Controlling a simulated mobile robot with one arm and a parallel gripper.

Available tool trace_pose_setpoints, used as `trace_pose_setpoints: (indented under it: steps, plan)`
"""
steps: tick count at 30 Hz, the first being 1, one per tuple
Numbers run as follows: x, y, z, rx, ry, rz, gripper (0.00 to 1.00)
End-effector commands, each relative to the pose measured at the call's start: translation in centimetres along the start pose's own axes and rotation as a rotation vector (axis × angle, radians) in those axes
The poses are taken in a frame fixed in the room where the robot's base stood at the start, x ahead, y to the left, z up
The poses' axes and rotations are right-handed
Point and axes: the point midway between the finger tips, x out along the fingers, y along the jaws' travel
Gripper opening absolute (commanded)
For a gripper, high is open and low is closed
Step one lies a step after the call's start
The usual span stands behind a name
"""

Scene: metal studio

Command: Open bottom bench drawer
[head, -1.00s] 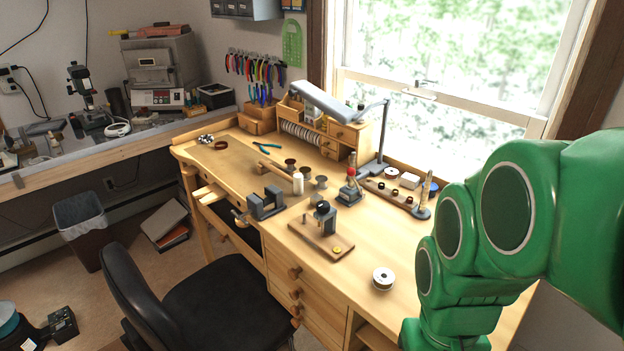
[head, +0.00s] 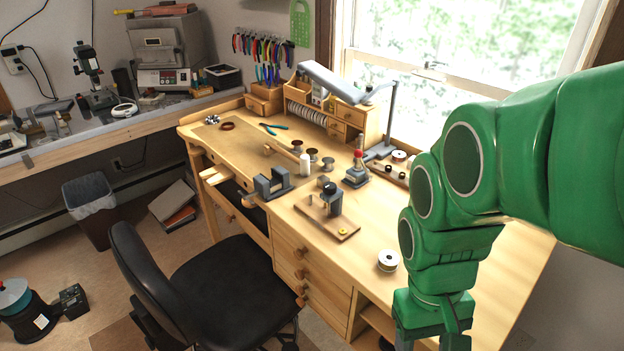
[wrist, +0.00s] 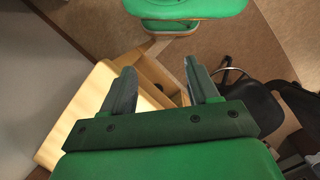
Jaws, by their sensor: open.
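The wooden bench (head: 420,240) has a stack of drawers with round knobs in its front, right of the black chair in the head view. The bottom drawer front (head: 318,318) is low in that stack, partly behind the chair, and looks shut. Its lowest visible knob (head: 301,302) is near the chair seat. My green arm hangs over the right end of the bench, its lower end cut off by the frame. In the wrist view, my gripper (wrist: 160,68) has its two grey fingers apart with nothing between them. Pale bench wood lies below and left of it.
The black chair (head: 225,295) stands close before the drawers and also shows in the wrist view (wrist: 285,110). An open shelf (head: 375,322) is right of the drawers. A white spool (head: 388,261) sits near the bench edge. A waste bin (head: 92,210) stands at left.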

Motion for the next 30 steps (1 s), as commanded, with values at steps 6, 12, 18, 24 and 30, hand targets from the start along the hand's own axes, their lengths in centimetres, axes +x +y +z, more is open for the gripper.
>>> trace_pose_setpoints:
  steps: [6, 12, 18, 24, 30]
  plan:
    - [0.7, -0.2, -2.6, -0.143, -0.082, 0.062, 0.6]
    - [1.7, -0.5, -5.0, -0.269, -0.156, 0.121, 0.6]
    - [2.8, -1.1, -7.6, -0.392, -0.224, 0.178, 0.6]
    - [4.1, -1.9, -10.1, -0.513, -0.294, 0.239, 0.6]
    - [5.8, -3.0, -12.6, -0.629, -0.363, 0.301, 0.6]
